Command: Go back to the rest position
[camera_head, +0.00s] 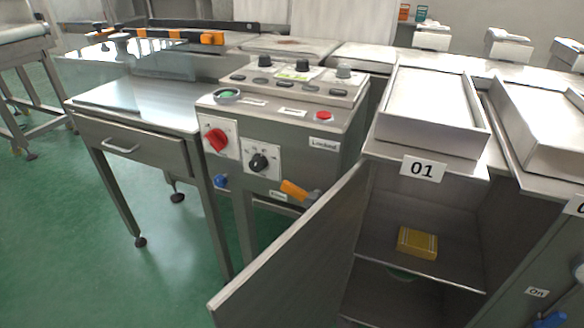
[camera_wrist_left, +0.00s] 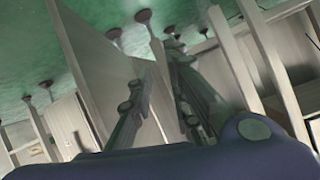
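My left gripper (camera_wrist_left: 161,62) shows in the left wrist view. Its two dark fingers stand apart with a gap between the tips, and nothing is visible between them. Past the fingers are pale metal panels, legs with dark feet and the green floor. Neither gripper is in the head view, and my right gripper is not seen at all. In the head view, a yellow box (camera_head: 417,242) lies on a shelf inside the cabinet marked 01 (camera_head: 422,169). The cabinet's door (camera_head: 290,262) stands open, swung out to the left.
Left of the cabinet is a control panel (camera_head: 290,110) with a red knob (camera_head: 217,139) and an orange handle (camera_head: 293,189). A metal table with a drawer (camera_head: 135,145) stands farther left. Open green floor (camera_head: 90,260) lies at the lower left. The open door juts toward me.

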